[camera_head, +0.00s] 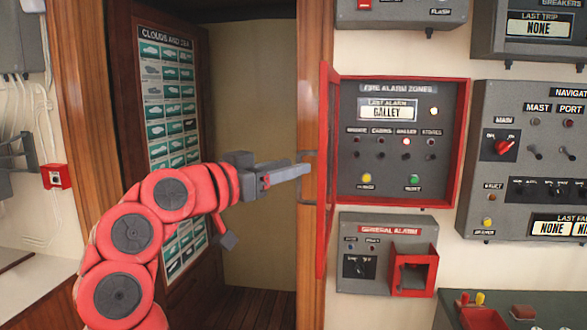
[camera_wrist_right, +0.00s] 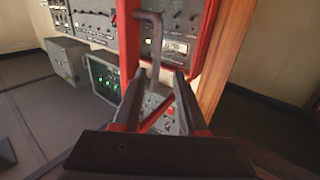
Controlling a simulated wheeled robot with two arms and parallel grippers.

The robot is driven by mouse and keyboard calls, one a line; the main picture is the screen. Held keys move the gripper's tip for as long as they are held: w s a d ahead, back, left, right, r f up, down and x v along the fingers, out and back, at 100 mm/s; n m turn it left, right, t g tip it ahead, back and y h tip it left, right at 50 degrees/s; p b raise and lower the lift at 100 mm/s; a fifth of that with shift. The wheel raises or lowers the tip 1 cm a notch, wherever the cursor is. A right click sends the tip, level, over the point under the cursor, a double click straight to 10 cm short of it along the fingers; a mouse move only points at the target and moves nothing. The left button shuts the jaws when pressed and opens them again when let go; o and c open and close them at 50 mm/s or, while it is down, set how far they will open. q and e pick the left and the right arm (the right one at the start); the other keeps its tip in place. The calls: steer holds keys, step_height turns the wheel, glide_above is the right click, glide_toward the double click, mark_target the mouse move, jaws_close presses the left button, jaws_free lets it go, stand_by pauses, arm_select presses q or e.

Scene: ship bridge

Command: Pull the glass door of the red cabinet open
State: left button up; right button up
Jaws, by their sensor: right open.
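The red cabinet (camera_head: 465,140), labelled fire alarm zones, is on the wall right of centre in the head view. Its glass door (camera_head: 325,240) stands swung out at the cabinet's left side, seen nearly edge-on. The inner panel with lamps and a "GALLEY" display is uncovered. A dark bar handle (camera_head: 309,203) sticks out from the door's left face; the handle also shows in the wrist view (camera_wrist_right: 156,36). My right gripper (camera_head: 303,170) is open at the handle, which lines up between the fingertips (camera_wrist_right: 158,77). I cannot tell whether they touch. My left gripper is not in view.
A wooden post (camera_head: 309,265) stands just behind the door and gripper. A grey general alarm box (camera_head: 388,275) is below the cabinet. More grey panels (camera_head: 525,205) are to the right.

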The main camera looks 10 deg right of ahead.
steer(key=b+v, duration=0.4)
steer(key=v, duration=1.1)
steer(key=shift+a, duration=0.3)
